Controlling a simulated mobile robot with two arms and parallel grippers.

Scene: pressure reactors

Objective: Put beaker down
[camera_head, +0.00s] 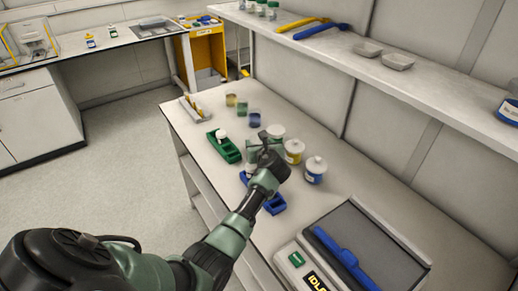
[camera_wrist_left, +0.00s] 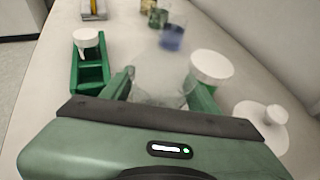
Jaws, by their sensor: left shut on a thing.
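My left gripper (camera_head: 266,146) is over the white bench, its arm reaching in from the lower left. In the left wrist view the gripper (camera_wrist_left: 160,90) is shut on a clear glass beaker (camera_wrist_left: 162,75), which sits between the two green fingers. The beaker looks transparent and empty. In the head view the gripper mostly covers it, and I cannot tell whether its base touches the bench. My right gripper is not in view.
Small beakers with yellow (camera_head: 231,99), green (camera_head: 242,108) and blue (camera_head: 255,120) contents stand beyond the gripper. White-lidded jars (camera_head: 315,170) stand to its right. A green rack (camera_head: 223,147) is to its left, a blue rack (camera_head: 274,205) nearer.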

